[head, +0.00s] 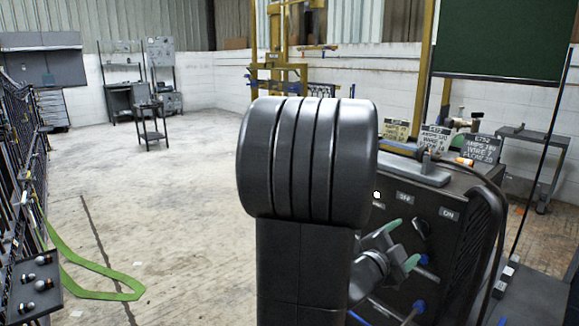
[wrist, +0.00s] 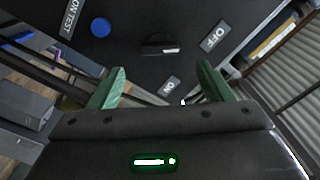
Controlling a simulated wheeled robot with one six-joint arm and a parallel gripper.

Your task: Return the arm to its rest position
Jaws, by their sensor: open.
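My arm stands upright in the middle of the head view and hides part of what lies behind it. My gripper (head: 411,243) is to the right of the arm, in front of the dark machine panel (head: 440,238). In the wrist view, its two green fingers (wrist: 160,88) are spread apart with nothing between them. Beyond them is the panel with a dark rotary knob (wrist: 160,45), a blue knob (wrist: 100,27) and labels reading ON and OFF. I cannot tell the exact gap between the fingertips and the panel.
Number cards (head: 437,140) stand on the machine's top, with a black cable (head: 478,185) at its right side. A green strap (head: 95,262) lies on the floor at left, near a dark rack (head: 20,150). A small table (head: 152,122) stands farther back. The floor at centre left is clear.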

